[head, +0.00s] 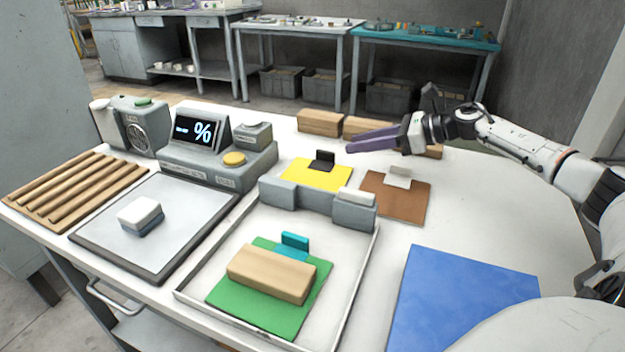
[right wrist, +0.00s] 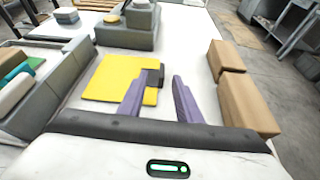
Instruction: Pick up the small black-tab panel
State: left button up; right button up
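In the right wrist view the yellow panel (right wrist: 106,82) is at left centre, and the black tab (right wrist: 155,74) appears just beyond the left fingertip. My right gripper (head: 350,142) is open, with its purple fingers pointing left, to the right of the tab. In the right wrist view the gap between its fingertips (right wrist: 162,80) is empty. My left gripper is not in view.
A brown panel (head: 396,200) with a pale tab lies right of the yellow one. Grey blocks (head: 278,192) stand in front. Wooden blocks (head: 320,122) line the back. A white tray (head: 362,268) holds a green panel (head: 228,289) and wooden block. A blue sheet (head: 455,295) lies front right.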

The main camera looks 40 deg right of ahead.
aim_at(326, 152)
jog(key=shift+d+f, duration=0.1)
jog(key=shift+d, duration=0.2)
jog(key=shift+w, duration=0.3)
jog(key=x, duration=0.4)
jog(key=shift+s, duration=0.1)
jog(key=shift+f+p+x, duration=0.2)
jog(key=shift+p+x, duration=0.2)
jog(key=shift+x, duration=2.6)
jog(key=shift+s+a, duration=0.1)
jog(key=shift+s, duration=0.1)
jog(key=shift+c, duration=0.2)
grip_shut()
